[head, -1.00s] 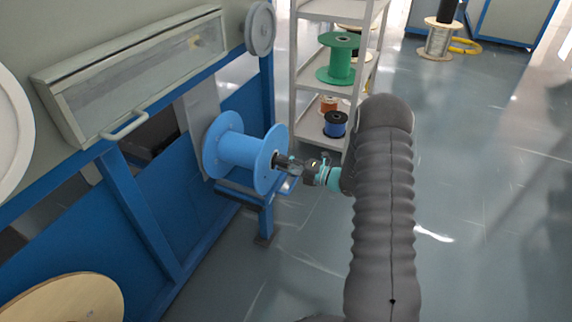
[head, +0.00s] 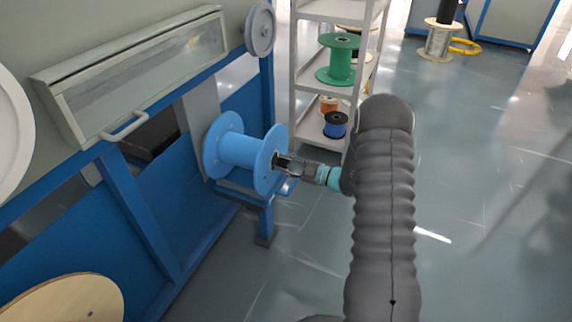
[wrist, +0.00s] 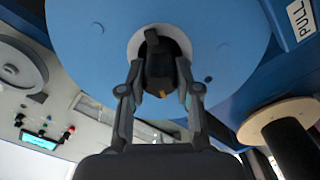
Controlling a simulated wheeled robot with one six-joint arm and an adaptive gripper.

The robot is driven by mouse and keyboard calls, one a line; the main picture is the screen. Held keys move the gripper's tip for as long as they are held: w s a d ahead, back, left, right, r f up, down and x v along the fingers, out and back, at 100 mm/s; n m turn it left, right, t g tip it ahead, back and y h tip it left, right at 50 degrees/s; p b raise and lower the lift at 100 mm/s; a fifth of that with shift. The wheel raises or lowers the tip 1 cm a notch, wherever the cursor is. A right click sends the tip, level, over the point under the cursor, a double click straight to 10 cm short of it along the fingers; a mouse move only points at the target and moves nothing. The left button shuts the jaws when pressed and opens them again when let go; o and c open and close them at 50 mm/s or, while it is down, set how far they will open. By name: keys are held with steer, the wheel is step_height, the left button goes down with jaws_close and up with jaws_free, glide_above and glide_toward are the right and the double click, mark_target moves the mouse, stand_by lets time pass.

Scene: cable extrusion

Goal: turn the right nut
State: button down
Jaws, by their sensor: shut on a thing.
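The blue spool (head: 240,150) is mounted on the side of the blue-framed machine, and its outer flange faces my gripper. In the wrist view its blue face (wrist: 85,40) fills the top, with a pale hub ring around the centre. The dark nut (wrist: 157,62) sits at that hub. My gripper (head: 284,163) reaches in from the right. In the wrist view my gripper (wrist: 158,88) has one finger on each side of the nut, shut on it. The nut is mostly hidden by the fingers in the head view.
A grey shelf rack (head: 297,60) with a green spool (head: 338,60) and a small dark blue spool (head: 335,125) stands behind my arm. A wooden disc (head: 65,300) is at the lower left. The floor (head: 480,180) to the right is clear.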

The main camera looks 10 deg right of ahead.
steer(key=shift+s+a+f+m, duration=0.15)
steer(key=shift+m, duration=0.15)
stand_by(0.4)
steer(key=c, duration=0.8)
jaws_free()
steer(key=v, duration=1.2)
